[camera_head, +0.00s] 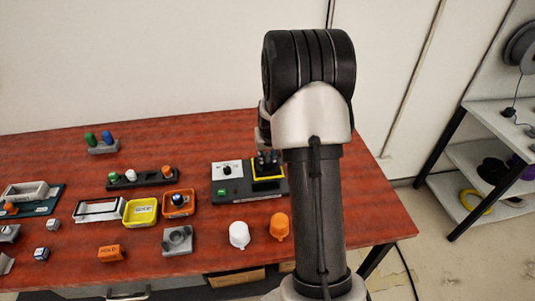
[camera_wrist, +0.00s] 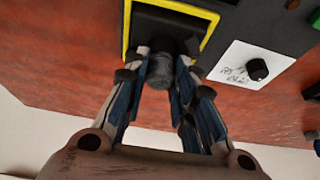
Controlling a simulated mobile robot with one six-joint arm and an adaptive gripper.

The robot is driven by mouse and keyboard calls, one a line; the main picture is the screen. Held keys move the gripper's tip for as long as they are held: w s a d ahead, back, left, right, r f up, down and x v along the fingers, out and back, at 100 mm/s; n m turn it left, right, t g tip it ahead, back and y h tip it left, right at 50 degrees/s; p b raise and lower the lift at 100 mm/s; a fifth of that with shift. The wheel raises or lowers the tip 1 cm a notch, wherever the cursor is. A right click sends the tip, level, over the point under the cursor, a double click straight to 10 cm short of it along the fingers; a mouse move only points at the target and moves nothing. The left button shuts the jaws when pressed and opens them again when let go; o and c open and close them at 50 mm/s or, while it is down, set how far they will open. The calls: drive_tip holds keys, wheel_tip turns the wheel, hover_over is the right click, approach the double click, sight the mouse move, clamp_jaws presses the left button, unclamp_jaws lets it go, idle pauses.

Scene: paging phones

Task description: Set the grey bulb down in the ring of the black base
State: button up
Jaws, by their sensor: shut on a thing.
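The grey bulb (camera_wrist: 159,74) is dark and rounded in the wrist view, between the fingers of my gripper (camera_wrist: 163,62). My gripper is shut on it. The black base (camera_head: 235,197) stands on the right part of the red table. Its yellow square ring (camera_wrist: 126,28) frames a dark recess, and the bulb and fingertips are over this framed area. I cannot tell whether the bulb touches the base. In the head view my gripper (camera_head: 267,158) is at the ring's far edge, partly hidden by my arm, and the bulb is hard to make out.
The base also carries a white label with a black knob (camera_head: 227,171) and a green button (camera_head: 222,192). A white bulb (camera_head: 239,234) and an orange bulb (camera_head: 280,227) stand in front. A black strip with several bulbs (camera_head: 142,180), an orange tray (camera_head: 179,204) and a yellow tray (camera_head: 140,212) lie left.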

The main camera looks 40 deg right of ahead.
drive_tip(key=o, duration=1)
drive_tip(key=o, duration=0.3)
drive_tip(key=shift+r, duration=0.1)
drive_tip(key=shift+r+p, duration=1.95)
drive_tip(key=shift+r, duration=0.9)
